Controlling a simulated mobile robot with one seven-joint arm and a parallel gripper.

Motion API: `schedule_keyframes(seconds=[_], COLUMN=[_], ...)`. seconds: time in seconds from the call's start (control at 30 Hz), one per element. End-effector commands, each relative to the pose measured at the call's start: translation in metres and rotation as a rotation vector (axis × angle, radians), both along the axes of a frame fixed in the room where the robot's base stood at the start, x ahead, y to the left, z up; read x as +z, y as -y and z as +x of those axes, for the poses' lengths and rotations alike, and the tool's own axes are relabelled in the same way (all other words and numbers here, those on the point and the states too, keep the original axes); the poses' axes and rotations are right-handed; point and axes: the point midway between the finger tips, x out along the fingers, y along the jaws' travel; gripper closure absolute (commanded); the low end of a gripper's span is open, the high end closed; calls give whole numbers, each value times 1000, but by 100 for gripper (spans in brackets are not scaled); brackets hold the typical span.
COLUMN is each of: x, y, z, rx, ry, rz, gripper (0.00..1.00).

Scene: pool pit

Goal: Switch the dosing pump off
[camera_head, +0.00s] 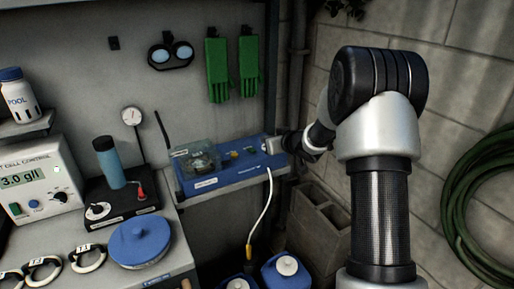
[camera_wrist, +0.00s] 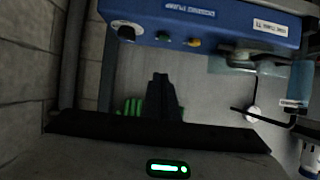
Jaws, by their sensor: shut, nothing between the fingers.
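The dosing pump (camera_head: 222,172) is a blue box on a small wall shelf, with a clear-covered pump head at its left in the head view. In the wrist view the pump (camera_wrist: 225,20) is upside down along the top, with its label readable as pump. Its face carries a dark round knob (camera_wrist: 127,32), a green button or lamp (camera_wrist: 163,38) and a yellow one (camera_wrist: 194,43). My gripper (camera_head: 275,145) is at the pump's right end in the head view, covering part of it. In the wrist view my gripper (camera_wrist: 160,76) is shut and empty, below the pump; contact cannot be told.
A white cable (camera_head: 264,210) hangs from the pump above blue canisters (camera_head: 287,270). Green gloves (camera_head: 217,70) hang behind; a hose (camera_head: 460,195) hangs right.

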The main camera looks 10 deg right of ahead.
Motion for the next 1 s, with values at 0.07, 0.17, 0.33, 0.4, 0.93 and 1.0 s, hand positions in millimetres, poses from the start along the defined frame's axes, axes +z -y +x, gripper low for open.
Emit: schedule_keyframes(seconds=[0.07, 0.17, 0.33, 0.4, 0.93, 1.0], x=[-2, -7, -21, -28, -79, -80], y=[-1, -5, -15, -19, -26, -26], z=[4, 13, 42, 56, 80, 80], rx=[1, 2, 2, 1, -1, -1], ry=[0, -1, -1, -2, -1, -1], rz=[0, 0, 0, -1, 0, -1], gripper=[100, 100, 100, 100, 100, 100])
